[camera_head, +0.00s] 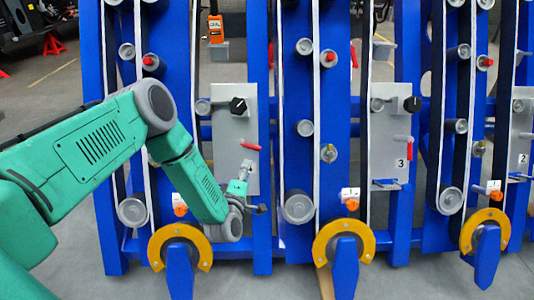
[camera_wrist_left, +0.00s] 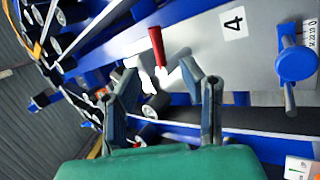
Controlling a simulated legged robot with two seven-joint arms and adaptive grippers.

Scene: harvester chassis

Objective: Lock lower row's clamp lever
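A clamp lever with a red handle (camera_head: 250,146) sits on a grey upright plate (camera_head: 228,125) left of centre in the head view. In the left wrist view the red handle (camera_wrist_left: 157,45) shows beside the plate's number 4 (camera_wrist_left: 234,19). My left gripper (camera_head: 247,182) is at the lower part of this plate, below the lever. In the left wrist view its two fingers (camera_wrist_left: 162,75) are spread and empty. The handle's pale base appears between the fingertips; contact cannot be made out. My right gripper is in neither view.
Another plate, marked 3 (camera_head: 389,115), carries a similar red lever (camera_head: 403,139) further right. A blue knob (camera_wrist_left: 297,63) stands out at the right of the wrist view. Blue uprights, rollers and yellow half-rings (camera_head: 180,232) crowd around my left arm.

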